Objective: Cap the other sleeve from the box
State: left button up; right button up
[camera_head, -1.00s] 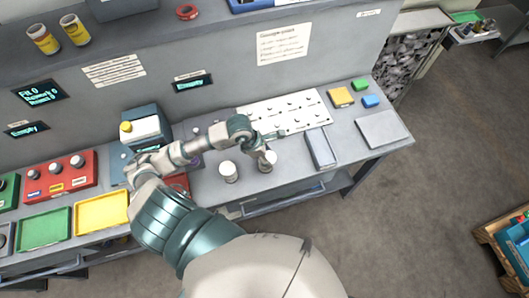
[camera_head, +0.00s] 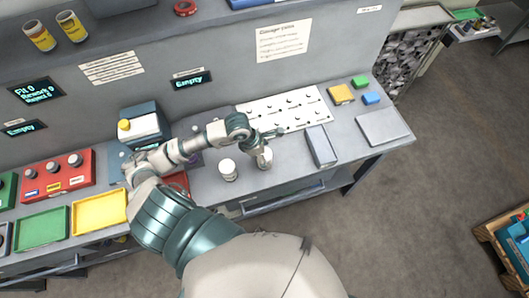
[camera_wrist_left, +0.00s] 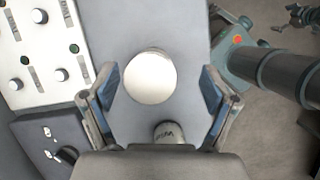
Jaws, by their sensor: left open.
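Two pale, cylinder-shaped sleeves stand on the grey bench in the head view. The left sleeve (camera_head: 228,170) has a white top and stands clear of the gripper. The right sleeve (camera_head: 265,159) stands just below my left gripper (camera_head: 266,138), which hides part of it. In the left wrist view, a round white top (camera_wrist_left: 150,78) shows between the spread fingers of my left gripper (camera_wrist_left: 160,95), with room on both sides. A second cylinder with dark lettering (camera_wrist_left: 168,132) stands nearer the palm. The gripper is open and empty. I cannot tell which container is the box.
A white board with several knobs (camera_head: 284,109) lies behind the gripper. A long grey block (camera_head: 321,146) lies to its right, and a flat grey plate (camera_head: 383,128) farther right. Green (camera_head: 44,229) and yellow (camera_head: 99,212) trays are at left. Bench between block and plate is clear.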

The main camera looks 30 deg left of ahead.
pick_arm(q)
jog(key=v, duration=1.1)
jog(key=shift+r, duration=0.4)
pick_arm(e)
jog(key=shift+a, duration=0.3)
pick_arm(q)
jog(key=shift+a, duration=0.2)
pick_arm(e)
jog(key=shift+a, duration=0.1)
